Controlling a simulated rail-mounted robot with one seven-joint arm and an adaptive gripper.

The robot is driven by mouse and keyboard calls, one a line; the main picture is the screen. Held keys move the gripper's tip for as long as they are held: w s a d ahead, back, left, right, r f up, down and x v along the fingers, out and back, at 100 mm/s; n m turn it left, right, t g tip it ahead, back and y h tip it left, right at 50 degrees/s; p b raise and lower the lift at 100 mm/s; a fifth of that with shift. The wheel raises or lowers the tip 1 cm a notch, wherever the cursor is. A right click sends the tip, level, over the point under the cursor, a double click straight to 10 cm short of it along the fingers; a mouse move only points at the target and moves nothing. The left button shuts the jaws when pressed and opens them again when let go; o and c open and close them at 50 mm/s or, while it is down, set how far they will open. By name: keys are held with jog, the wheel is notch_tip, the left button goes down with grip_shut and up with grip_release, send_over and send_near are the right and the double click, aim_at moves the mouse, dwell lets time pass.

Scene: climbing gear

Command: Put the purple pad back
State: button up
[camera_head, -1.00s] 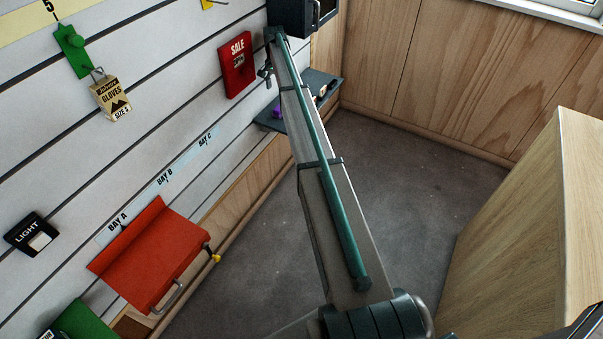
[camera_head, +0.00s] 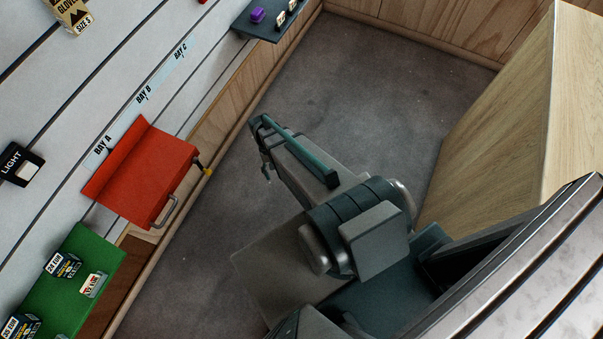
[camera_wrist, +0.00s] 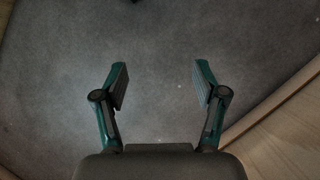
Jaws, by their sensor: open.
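The purple pad (camera_head: 257,15) sits on a dark shelf (camera_head: 262,31) at the top of the head view, beside small dark and tan items. My gripper (camera_head: 262,150) is in the middle of the head view, over the floor and well apart from the pad. In the wrist view my gripper (camera_wrist: 160,84) is open, with nothing between its fingers and grey carpet beyond them. The pad is not in the wrist view.
A red box-like shelf (camera_head: 150,172) with a grey handle juts from the slatted wall under the bay labels. A green shelf (camera_head: 62,285) with small boxes is at lower left. A wooden counter (camera_head: 490,120) stands right. Carpet lies clear between.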

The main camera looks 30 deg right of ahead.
jog(key=s+a+r+n+g, duration=0.1)
jog(key=s, duration=1)
jog(key=s+a+r+n, duration=0.1)
jog(key=s+a+n, duration=0.1)
jog(key=s, duration=0.9)
jog(key=shift+g, duration=0.4)
